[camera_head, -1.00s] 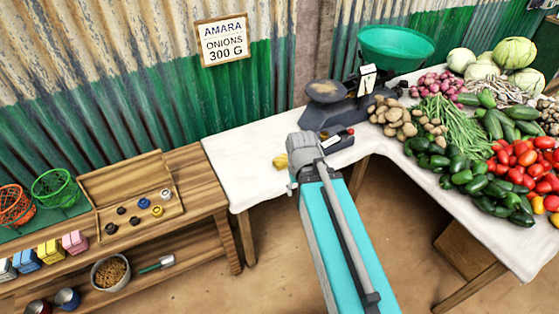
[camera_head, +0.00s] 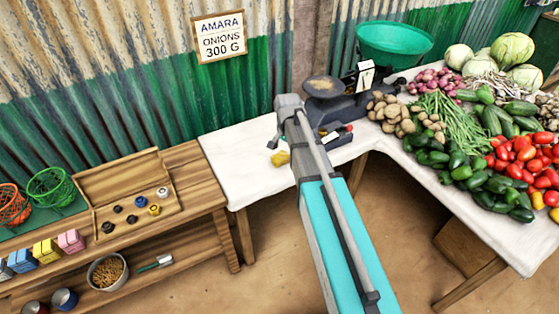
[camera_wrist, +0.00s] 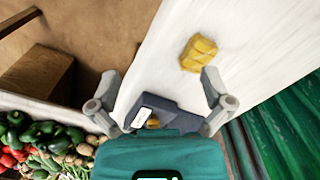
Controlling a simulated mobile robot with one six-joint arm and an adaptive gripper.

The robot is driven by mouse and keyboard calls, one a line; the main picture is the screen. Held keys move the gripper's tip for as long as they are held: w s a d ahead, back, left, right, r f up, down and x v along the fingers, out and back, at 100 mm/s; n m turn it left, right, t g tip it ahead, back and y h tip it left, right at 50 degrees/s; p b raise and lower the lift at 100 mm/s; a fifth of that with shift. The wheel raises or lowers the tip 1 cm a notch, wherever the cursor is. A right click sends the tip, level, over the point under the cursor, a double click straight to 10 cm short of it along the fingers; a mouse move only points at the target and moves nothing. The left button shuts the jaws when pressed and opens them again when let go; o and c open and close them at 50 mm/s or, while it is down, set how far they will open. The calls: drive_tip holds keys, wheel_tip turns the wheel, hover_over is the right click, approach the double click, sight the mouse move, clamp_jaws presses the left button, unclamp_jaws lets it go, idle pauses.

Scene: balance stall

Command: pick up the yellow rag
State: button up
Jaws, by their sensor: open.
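The yellow rag (camera_head: 280,158) lies crumpled on the white-covered table (camera_head: 232,165), just left of my arm in the head view. In the wrist view the whole yellow rag (camera_wrist: 199,53) shows on the white cloth, ahead of my gripper (camera_wrist: 158,90) and nearer its right finger. My gripper is open and empty, with its two fingers spread apart. It is above the table and apart from the rag. In the head view my arm hides most of the gripper.
A dark scale with a green pan (camera_head: 394,42) stands behind my arm. Potatoes (camera_head: 390,110), peppers and tomatoes (camera_head: 522,150) cover the right table. A wooden shelf (camera_head: 190,195) with a weight box (camera_head: 128,205) stands left. The white table left of the rag is clear.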

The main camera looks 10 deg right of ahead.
sight(279, 156)
drive_tip(key=w+m, duration=0.5)
drive_tip(key=w, duration=0.6)
drive_tip(key=shift+w+f+m+b, duration=0.25)
drive_tip(key=shift+f+m+b, duration=0.05)
drive_tip(key=shift+f, duration=0.1)
wheel_tip(279, 156, down, 9)
drive_tip(key=b, duration=0.8)
drive_tip(key=shift+a+r+b, duration=0.1)
drive_tip(key=shift+r+b, duration=0.05)
drive_tip(key=shift+b, duration=0.15)
drive_tip(key=shift+a+f+b, duration=0.15)
drive_tip(key=shift+f+b, duration=2.45)
drive_tip(key=c, duration=1)
